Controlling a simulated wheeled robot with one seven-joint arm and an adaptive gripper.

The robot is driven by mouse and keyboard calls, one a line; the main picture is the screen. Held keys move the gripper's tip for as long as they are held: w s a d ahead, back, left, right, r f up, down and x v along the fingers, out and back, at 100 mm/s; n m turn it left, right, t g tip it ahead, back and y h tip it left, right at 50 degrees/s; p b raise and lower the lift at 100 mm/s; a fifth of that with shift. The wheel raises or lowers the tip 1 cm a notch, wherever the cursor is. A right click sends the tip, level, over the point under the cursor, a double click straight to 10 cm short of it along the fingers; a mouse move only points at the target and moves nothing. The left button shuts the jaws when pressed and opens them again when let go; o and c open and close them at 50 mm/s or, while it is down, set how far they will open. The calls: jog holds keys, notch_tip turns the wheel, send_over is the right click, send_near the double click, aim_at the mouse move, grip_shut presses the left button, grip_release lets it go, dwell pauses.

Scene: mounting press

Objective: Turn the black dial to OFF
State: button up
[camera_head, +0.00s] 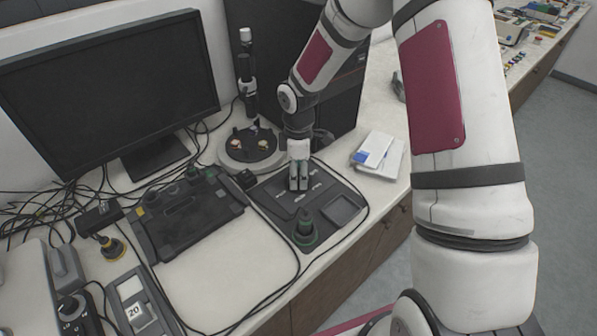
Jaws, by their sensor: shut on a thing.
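My gripper (299,184) points down over the dark control panel (268,203) in the middle of the table. Its fingers are closed together at the panel's surface, among small white markings. They are shut on what seems to be the black dial, which the fingers hide almost fully. I cannot read its setting or the OFF mark from here.
A black knob with a green base (305,229) stands on the panel's near side. A round stand (236,160) is behind to the left. A dark console (188,213), a monitor (110,85) and loose cables lie left. White boxes (377,152) are right.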

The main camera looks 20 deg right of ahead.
aim_at(298, 175)
jog(key=shift+n, duration=0.5)
jog(key=o, duration=1.1)
jog(key=shift+o, duration=0.2)
notch_tip(298, 175, up, 12)
